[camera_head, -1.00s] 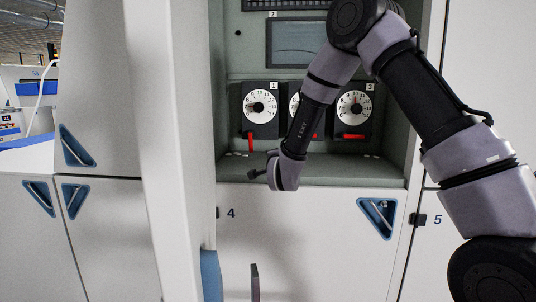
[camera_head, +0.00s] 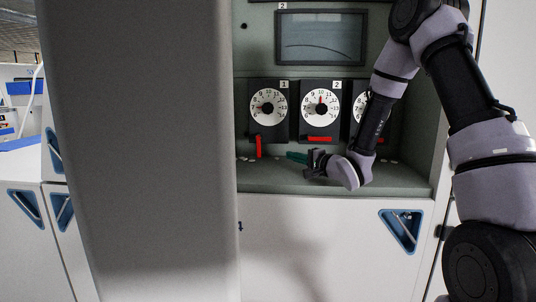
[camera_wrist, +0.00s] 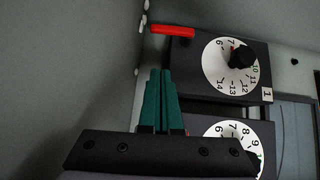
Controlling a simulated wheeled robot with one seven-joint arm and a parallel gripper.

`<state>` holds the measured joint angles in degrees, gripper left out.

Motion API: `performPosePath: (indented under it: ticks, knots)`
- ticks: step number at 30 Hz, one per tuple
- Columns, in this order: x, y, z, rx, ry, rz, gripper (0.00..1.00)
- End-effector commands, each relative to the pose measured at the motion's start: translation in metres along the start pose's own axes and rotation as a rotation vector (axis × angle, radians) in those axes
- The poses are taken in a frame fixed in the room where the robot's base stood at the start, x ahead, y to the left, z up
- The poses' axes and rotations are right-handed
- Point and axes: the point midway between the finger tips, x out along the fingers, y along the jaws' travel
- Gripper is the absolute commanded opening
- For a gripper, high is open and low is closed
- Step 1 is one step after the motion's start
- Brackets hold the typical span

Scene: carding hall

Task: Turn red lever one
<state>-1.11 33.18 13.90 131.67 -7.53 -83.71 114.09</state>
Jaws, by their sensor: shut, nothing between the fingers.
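Red lever one (camera_head: 258,146) hangs straight down below the dial marked 1 (camera_head: 268,108). In the wrist view, which is turned, the red lever (camera_wrist: 172,30) lies across the upper middle beside dial 1 (camera_wrist: 230,66). My gripper (camera_head: 289,155) has green fingers and points left, a little right of the lever and apart from it. In the wrist view my gripper (camera_wrist: 162,72) has its fingers together and empty, with the lever beyond the tips.
Dial 2 (camera_head: 320,107) has its red lever (camera_head: 319,139) lying level. Dial 3 (camera_head: 359,107) is partly behind my arm. A screen (camera_head: 321,37) sits above. The recess has a flat ledge (camera_head: 275,180) below and a large pale panel (camera_head: 140,150) at left.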

Motion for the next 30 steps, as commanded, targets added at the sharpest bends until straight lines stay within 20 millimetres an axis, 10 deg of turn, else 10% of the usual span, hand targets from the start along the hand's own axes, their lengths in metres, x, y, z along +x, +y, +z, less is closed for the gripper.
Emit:
performPosePath:
  ticks: [9, 30]
  knots:
    - [0.071, 0.0, 0.003, -0.002, -0.003, -0.001, 0.0]
    - [0.094, 0.0, 0.028, -0.001, 0.001, 0.0, 0.0]
